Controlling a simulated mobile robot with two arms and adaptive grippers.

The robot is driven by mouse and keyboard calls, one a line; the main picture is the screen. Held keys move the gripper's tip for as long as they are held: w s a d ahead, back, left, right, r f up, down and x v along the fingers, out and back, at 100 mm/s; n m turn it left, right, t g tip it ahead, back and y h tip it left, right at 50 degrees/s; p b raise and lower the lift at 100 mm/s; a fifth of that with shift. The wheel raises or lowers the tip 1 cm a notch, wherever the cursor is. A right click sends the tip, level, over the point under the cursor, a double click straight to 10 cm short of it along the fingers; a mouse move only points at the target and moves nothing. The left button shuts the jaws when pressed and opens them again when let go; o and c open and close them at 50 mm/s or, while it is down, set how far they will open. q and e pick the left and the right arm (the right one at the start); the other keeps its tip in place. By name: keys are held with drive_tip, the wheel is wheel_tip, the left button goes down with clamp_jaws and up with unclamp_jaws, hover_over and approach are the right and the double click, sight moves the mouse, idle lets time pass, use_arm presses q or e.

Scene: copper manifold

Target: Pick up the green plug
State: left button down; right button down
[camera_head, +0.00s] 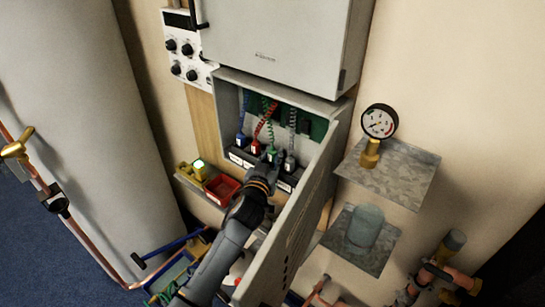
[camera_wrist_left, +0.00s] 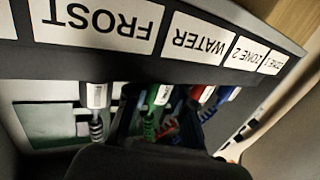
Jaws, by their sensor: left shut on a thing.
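The green plug (camera_head: 271,154) sits in the row of plugs inside the open grey cabinet, on a coiled green cord. In the left wrist view the green plug (camera_wrist_left: 163,95) is by the upside-down WATER label (camera_wrist_left: 205,40). My left gripper (camera_head: 265,172) reaches into the cabinet from below. Its dark fingers (camera_wrist_left: 152,108) are shut around the green plug, partly hiding it. Whether the plug is still seated cannot be told. My right gripper is in neither view.
A red plug (camera_head: 255,147) and blue plug (camera_head: 241,140) are left of the green one, and a grey plug (camera_head: 290,162) is right. The open cabinet door (camera_head: 300,215) stands close to my arm's right. A red bin (camera_head: 222,189) is at the left.

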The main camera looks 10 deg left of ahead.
sight(272, 151)
use_arm(q)
drive_tip(key=r, duration=0.3)
drive_tip(key=shift+s+r+b, duration=0.25)
drive_tip(key=shift+r+b, duration=0.1)
drive_tip(key=s+d+r+b, duration=0.1)
drive_tip(key=s+r+b, duration=0.1)
drive_tip(key=s+r, duration=0.7)
drive_tip(key=s, duration=0.4)
drive_tip(key=shift+s+d, duration=0.25)
drive_tip(key=shift+d, duration=0.15)
drive_tip(key=shift+w+r, duration=0.1)
